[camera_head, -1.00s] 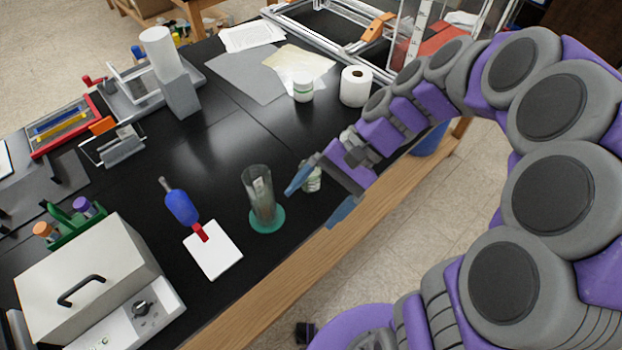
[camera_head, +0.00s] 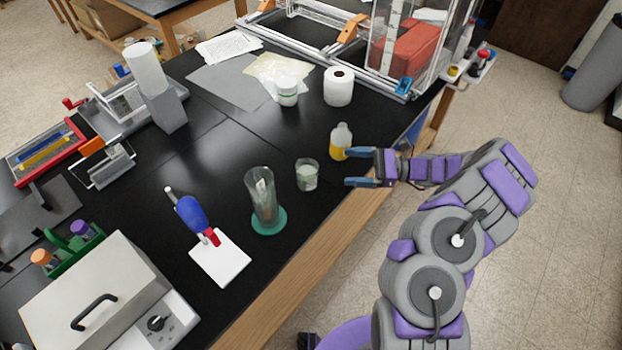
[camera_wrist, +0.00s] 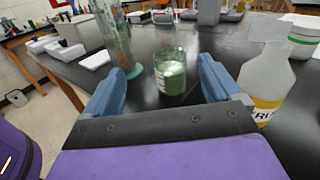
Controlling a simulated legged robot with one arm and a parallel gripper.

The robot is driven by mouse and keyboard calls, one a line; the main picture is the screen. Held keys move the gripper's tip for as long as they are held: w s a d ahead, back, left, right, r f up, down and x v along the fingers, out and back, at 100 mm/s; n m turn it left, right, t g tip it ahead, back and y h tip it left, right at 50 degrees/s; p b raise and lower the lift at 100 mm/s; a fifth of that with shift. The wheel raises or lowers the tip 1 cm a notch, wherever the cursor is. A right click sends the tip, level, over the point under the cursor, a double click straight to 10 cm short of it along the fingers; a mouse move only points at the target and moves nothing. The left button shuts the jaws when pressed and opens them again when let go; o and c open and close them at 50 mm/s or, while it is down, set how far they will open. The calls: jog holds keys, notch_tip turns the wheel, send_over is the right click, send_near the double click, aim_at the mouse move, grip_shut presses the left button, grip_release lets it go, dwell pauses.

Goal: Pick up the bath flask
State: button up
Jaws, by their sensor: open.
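No thing is plainly marked as the bath flask, and I cannot tell which one it is. A small glass beaker with pale green contents (camera_head: 307,175) stands upright on the black bench. In the wrist view the beaker (camera_wrist: 170,74) shows ahead, between my finger lines. My gripper (camera_head: 352,168) is open and empty at the bench's front edge, right of the beaker and apart from it. Its two blue fingers (camera_wrist: 160,80) point toward the beaker.
A tall glass cylinder on a green base (camera_head: 262,198) stands left of the beaker. A blue bulb-shaped object (camera_head: 191,215) is by a white pad (camera_head: 220,258). A white jar (camera_head: 287,92) and paper roll (camera_head: 338,87) stand behind. Bench between beaker and jar is clear.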

notch_tip(320, 180, down, 3)
jog(key=d+m+t, duration=0.2)
jog(key=b, duration=0.3)
send_near(297, 166)
jog(key=a, duration=0.4)
jog(key=shift+w+r, duration=0.4)
jog(key=shift+w+a+f+b, duration=0.15)
jog(key=shift+a+b, duration=0.15)
jog(key=shift+a, duration=0.95)
jog(key=shift+w+a+f+b, duration=0.1)
jog(key=shift+a+b, duration=0.2)
jog(key=shift+a, duration=1)
jog(key=shift+d, duration=0.1)
jog(key=c, duration=1.1)
jog(key=shift+r, duration=0.25)
